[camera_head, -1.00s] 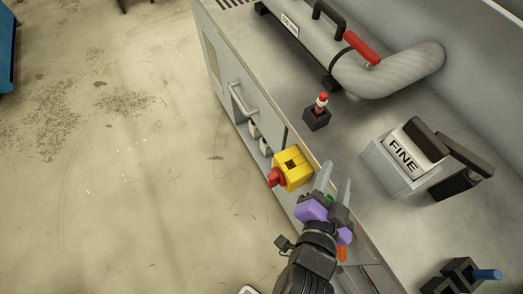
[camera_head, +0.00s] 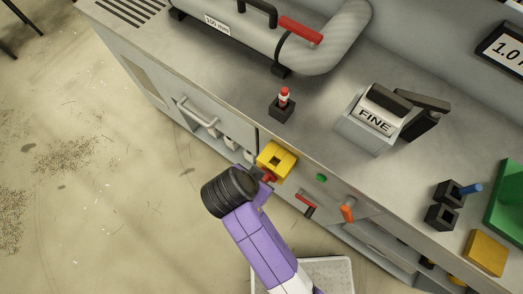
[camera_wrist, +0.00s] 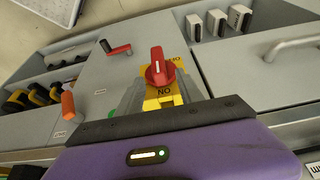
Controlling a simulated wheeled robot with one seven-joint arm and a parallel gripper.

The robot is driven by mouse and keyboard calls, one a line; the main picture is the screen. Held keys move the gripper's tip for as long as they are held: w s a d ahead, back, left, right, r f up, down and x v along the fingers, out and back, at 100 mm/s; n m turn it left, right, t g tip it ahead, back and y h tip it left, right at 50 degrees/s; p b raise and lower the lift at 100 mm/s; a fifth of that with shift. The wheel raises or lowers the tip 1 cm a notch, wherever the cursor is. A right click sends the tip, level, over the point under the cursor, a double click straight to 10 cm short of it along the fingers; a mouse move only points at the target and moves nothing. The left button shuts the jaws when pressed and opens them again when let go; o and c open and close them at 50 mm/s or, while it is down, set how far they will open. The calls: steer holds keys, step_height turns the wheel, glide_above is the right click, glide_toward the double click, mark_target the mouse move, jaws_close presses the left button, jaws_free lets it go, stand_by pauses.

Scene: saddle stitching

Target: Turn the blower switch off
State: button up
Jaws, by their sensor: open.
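A red rotary knob (camera_wrist: 158,68) sits on a yellow switch box (camera_head: 277,158) on the cabinet's front edge. Its grip stands nearly upright in the wrist view, one end towards lettering that reads "NO" in this view; other lettering at its upper right is partly hidden. I read no blower label; this is the likeliest blower switch. My gripper (camera_wrist: 163,88) is open, its grey fingers to either side of the yellow face in the wrist view. I cannot tell whether they touch the knob. In the head view my purple wrist hides most of the fingers.
A red lever (camera_head: 306,204) and an orange handle (camera_head: 346,213) stick out from the cabinet front beside the yellow box. A drawer handle (camera_head: 196,114) lies to the left.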

mark_target(264, 179)
steer(key=x, duration=0.5)
steer(key=shift+d+f, duration=0.1)
steer(key=shift+f, duration=0.25)
steer(key=shift+c, duration=0.4)
jaws_close()
